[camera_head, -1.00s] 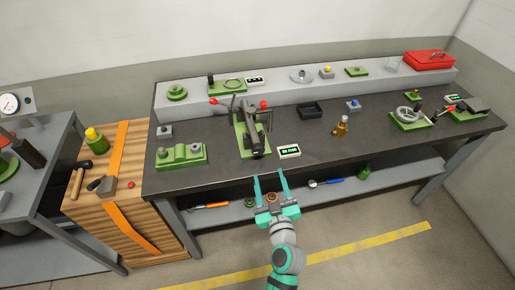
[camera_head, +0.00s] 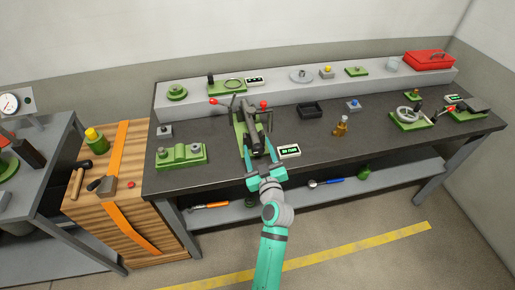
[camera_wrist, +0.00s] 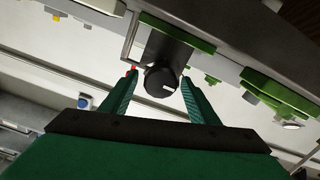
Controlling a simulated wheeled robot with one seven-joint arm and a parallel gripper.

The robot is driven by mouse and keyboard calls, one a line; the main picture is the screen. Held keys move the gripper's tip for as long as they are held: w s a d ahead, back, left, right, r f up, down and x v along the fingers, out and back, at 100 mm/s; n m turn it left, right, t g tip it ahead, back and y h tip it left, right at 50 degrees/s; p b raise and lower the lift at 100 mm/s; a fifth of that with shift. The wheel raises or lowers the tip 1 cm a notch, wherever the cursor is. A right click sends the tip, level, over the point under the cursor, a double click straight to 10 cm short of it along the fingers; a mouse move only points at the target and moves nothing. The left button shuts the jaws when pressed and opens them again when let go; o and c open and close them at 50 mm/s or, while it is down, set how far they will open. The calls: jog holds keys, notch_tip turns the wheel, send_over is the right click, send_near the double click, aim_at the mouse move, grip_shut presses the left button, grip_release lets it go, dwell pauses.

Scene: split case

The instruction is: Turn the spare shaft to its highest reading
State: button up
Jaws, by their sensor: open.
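A green fixture (camera_head: 238,128) with a dark body and red-tipped handles stands near the front middle of the bench. Its dark round end with a white mark (camera_wrist: 160,80) faces me in the wrist view; I cannot tell for sure whether this is the spare shaft. My gripper (camera_head: 258,158) is open at the bench's front edge, just in front of this end. In the wrist view its fingertips (camera_wrist: 159,77) lie on either side of the round end, with gaps showing. A small display (camera_head: 289,151) with green digits, too small to read, is to the right.
A green block (camera_head: 181,155) is on the left, a black tray (camera_head: 312,109) and brass bottle (camera_head: 341,126) on the right. Other green fixtures (camera_head: 410,119) stand far right. A raised shelf (camera_head: 290,91) runs along the back. The lower shelf (camera_head: 240,212) holds tools.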

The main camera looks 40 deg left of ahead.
jog(key=shift+w+a, duration=0.15)
jog(key=c, duration=1)
jog(key=shift+c, duration=0.2)
jog(key=shift+m, duration=0.3)
